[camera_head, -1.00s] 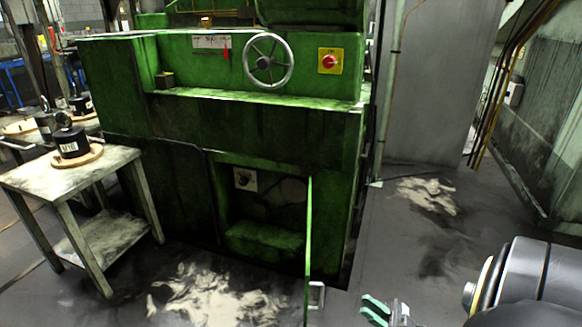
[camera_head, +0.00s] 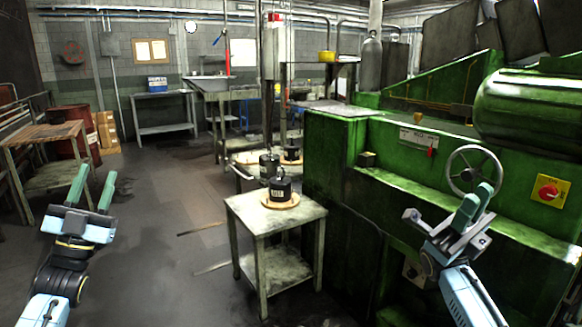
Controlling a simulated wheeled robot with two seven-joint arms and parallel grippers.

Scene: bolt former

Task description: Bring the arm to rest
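My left gripper (camera_head: 92,190) is raised over the open floor at the left of the head view. Its two teal fingers point up and stand apart, with nothing between them. My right gripper (camera_head: 478,205) is raised in front of the green machine (camera_head: 400,190) at the right. Its teal fingers point up and overlap in this view, so I cannot tell the gap between them. I see nothing held in it. The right gripper partly covers the machine's front, just below the handwheel (camera_head: 474,172).
A wooden-topped table (camera_head: 45,135) and a red barrel (camera_head: 75,150) stand at far left. Workbenches (camera_head: 165,95) line the back.

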